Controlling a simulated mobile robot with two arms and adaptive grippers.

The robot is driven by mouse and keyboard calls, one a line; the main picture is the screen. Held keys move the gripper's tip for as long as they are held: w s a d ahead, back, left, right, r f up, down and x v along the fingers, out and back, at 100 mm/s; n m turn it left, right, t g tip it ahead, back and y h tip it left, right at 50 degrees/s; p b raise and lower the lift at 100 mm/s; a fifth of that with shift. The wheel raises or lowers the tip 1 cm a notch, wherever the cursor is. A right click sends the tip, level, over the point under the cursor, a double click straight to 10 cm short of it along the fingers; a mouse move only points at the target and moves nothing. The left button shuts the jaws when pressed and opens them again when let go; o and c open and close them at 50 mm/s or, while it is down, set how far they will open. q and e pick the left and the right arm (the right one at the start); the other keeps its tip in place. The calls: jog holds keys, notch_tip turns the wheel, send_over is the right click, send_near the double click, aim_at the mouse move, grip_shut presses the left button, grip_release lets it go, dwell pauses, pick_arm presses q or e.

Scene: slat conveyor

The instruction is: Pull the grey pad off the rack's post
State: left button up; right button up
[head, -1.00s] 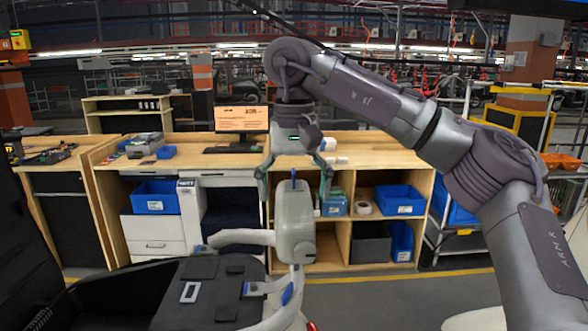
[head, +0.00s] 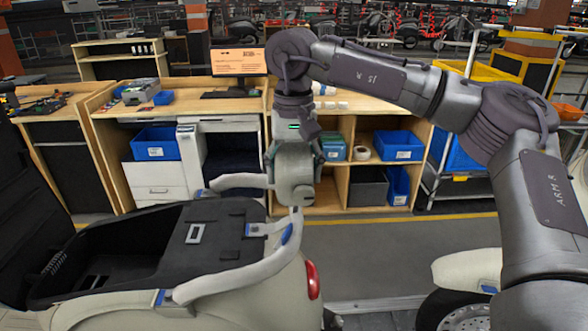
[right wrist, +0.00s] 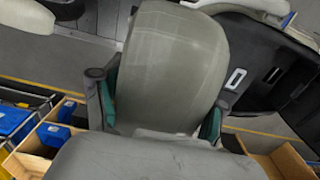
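The grey pad (head: 295,180) stands upright on the post (head: 297,222) of the pale tubular rack (head: 250,274), at the rear of a scooter-like vehicle. My right gripper (head: 294,157) comes down on the pad from above, one finger on each side. In the right wrist view the pad (right wrist: 172,65) fills the middle. Both green-lined fingers of my right gripper (right wrist: 160,108) lie against its side edges and appear shut on it. The pad's top is hidden by the gripper. My left gripper is not in view.
The vehicle's open black compartment (head: 110,255) with its raised lid lies to the left, and a red tail light (head: 312,280) is below the rack. Behind stands a wooden bench (head: 350,118) with blue bins (head: 398,146). Floor is clear between bench and vehicle.

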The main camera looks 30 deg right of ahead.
jog(key=c, duration=0.8)
jog(key=o, duration=0.7)
jog(key=c, duration=0.5)
jog(key=shift+r, duration=0.1)
jog(key=shift+r, duration=0.1)
jog(key=shift+d+r+p, duration=0.1)
jog(key=shift+r+p, duration=0.85)
jog(key=shift+r, duration=0.05)
jog(key=shift+r, duration=0.15)
